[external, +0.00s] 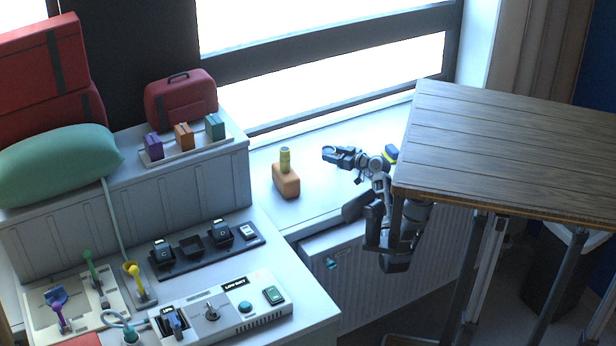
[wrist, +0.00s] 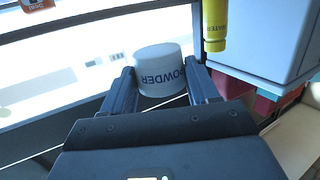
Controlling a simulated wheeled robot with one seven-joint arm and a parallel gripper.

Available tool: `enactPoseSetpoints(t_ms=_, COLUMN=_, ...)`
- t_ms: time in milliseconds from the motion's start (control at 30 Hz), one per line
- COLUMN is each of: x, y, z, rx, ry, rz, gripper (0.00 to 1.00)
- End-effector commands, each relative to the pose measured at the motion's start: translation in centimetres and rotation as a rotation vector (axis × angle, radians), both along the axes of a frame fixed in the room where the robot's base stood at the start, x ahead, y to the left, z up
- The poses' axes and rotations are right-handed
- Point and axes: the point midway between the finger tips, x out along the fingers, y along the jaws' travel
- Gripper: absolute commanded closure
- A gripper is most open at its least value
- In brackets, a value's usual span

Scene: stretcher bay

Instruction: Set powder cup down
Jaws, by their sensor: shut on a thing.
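The powder cup (wrist: 160,72) is a white round cup with dark POWDER lettering. In the wrist view it sits between the two fingers of my gripper (wrist: 163,88), which is shut on it. In the external view my gripper (external: 333,153) is over the white counter (external: 322,195), pointing left, between the orange block and the wooden top. The cup cannot be made out clearly there. I cannot tell whether its base touches a surface.
A yellow bottle (external: 285,160) stands by an orange block (external: 286,182) left of my gripper. A wooden top (external: 510,150) is close on the right. A control box (external: 222,308) stands at front left.

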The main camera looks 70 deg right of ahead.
Motion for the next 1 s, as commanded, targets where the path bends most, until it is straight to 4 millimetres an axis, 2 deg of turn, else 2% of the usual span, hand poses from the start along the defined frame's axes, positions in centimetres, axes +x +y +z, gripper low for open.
enactPoseSetpoints(t_ms=33, x=0.9, y=2.6, z=-0.1, rx=-0.004, ry=0.005, rz=0.072, gripper=0.70)
enactPoseSetpoints(t_ms=200, x=2.8, y=10.8, z=0.0, rx=-0.007, ry=0.010, rz=0.305, gripper=0.70)
enactPoseSetpoints(t_ms=433, x=2.9, y=22.1, z=0.1, rx=-0.008, ry=0.016, rz=0.628, gripper=0.70)
enactPoseSetpoints(t_ms=567, x=1.6, y=28.4, z=0.1, rx=-0.004, ry=0.018, rz=0.813, gripper=0.70)
enactPoseSetpoints(t_ms=700, x=-0.7, y=34.7, z=0.3, rx=-0.001, ry=0.017, rz=1.011, gripper=0.70)
enactPoseSetpoints(t_ms=800, x=-2.5, y=38.2, z=0.5, rx=0.004, ry=0.014, rz=1.130, gripper=0.70)
enactPoseSetpoints(t_ms=900, x=-4.2, y=40.8, z=0.6, rx=0.008, ry=0.012, rz=1.222, gripper=0.70)
enactPoseSetpoints(t_ms=1000, x=-5.3, y=42.4, z=0.8, rx=0.010, ry=0.009, rz=1.285, gripper=0.70)
